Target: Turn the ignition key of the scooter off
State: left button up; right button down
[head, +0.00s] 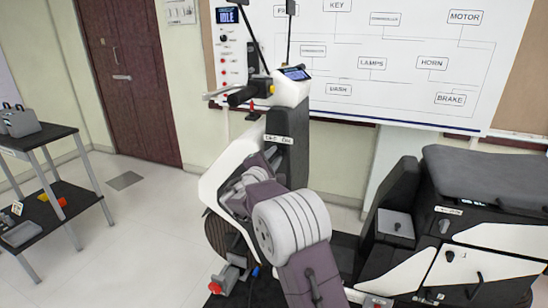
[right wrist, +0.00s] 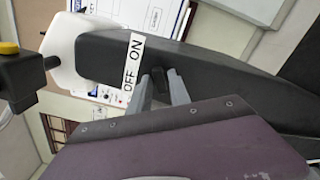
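The scooter (head: 220,178) stands in front of the board, its black inner front panel (head: 293,160) facing my right arm. A white OFF/ON label (head: 281,139) is on that panel; it shows sideways in the right wrist view (right wrist: 132,68). The dark ignition key (right wrist: 159,84) sticks out beside the label. In the head view my own wrist mostly hides the right gripper (head: 263,163) and the key. My left gripper is not in view.
The handlebar (head: 243,95) and a small display (head: 295,73) are above the panel. The scooter's seat (head: 490,175) and rear body are at the right. A dark shelf table (head: 35,138) stands at the left, with clear floor between.

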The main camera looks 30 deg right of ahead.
jog(key=n, duration=0.5)
jog(key=shift+n, duration=0.4)
jog(key=n+p, duration=0.1)
jog(key=n, duration=0.2)
jog(key=shift+f+n+p, duration=0.1)
jog(key=shift+n+p, duration=0.45)
jog(key=shift+n, duration=0.95)
jog(key=c, duration=1.4)
grip_release()
jog(key=shift+c, duration=0.2)
